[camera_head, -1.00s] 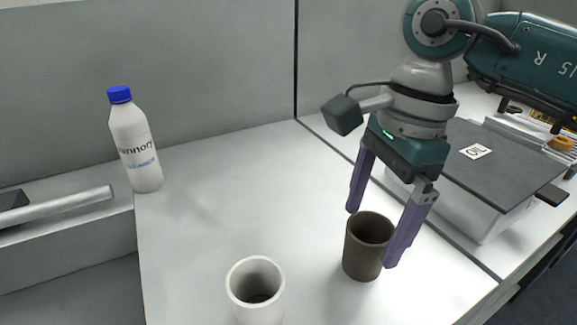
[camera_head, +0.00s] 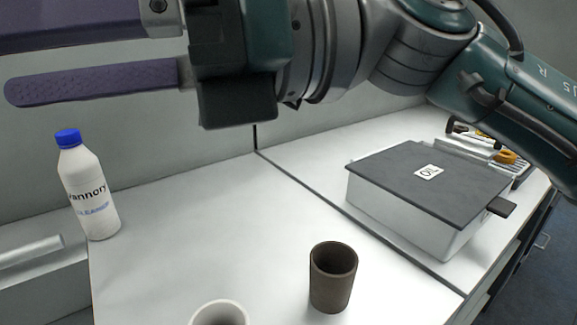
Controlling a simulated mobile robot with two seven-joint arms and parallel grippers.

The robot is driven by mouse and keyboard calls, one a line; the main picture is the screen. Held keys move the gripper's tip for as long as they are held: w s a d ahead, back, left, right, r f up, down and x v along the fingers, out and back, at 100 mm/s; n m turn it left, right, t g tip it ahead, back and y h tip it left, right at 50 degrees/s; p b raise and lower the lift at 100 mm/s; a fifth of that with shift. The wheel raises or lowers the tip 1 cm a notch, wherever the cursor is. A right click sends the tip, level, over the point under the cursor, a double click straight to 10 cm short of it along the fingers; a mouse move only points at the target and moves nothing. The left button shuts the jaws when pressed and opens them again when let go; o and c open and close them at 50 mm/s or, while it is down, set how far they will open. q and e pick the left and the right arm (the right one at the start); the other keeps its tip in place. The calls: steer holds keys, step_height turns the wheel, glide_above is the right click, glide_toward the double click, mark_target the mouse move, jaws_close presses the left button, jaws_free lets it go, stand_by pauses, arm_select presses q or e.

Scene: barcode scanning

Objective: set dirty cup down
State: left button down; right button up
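The dirty cup (camera_head: 332,285), dark brown, stands upright on the white table near the front, clear of any gripper. A white cup (camera_head: 220,313) stands to its left, cut off by the bottom edge. My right gripper (camera_head: 8,62) is held across the top left, with its purple fingers pointing left, parted and with nothing seen between them. Its upper finger runs out of the picture. My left gripper is not in view.
A white bottle with a blue cap (camera_head: 88,190) stands at the left edge of the table (camera_head: 190,225). The table middle is clear.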

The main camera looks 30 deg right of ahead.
steer(key=w+d+r+m+t+h, duration=0.25)
steer(key=d+m+t+h, duration=0.2)
steer(key=m+t, duration=0.55)
steer(key=w+d+r+m+t+h, duration=0.2)
steer(key=w+d+m+t+h, duration=0.35)
steer(key=m, duration=0.95)
steer(key=s+d+f+m+g+h, duration=0.25)
steer(key=d+f+m+h, duration=0.45)
steer(key=d+f+m, duration=0.35)
steer(key=s+a+f+m+g, duration=0.2)
steer(key=s+f+m+g, duration=0.7)
steer(key=s+f, duration=1)
steer(key=s+g, duration=0.1)
steer(key=g, duration=0.3)
steer(key=shift+s+m, duration=0.3)
steer(key=shift+m, duration=0.05)
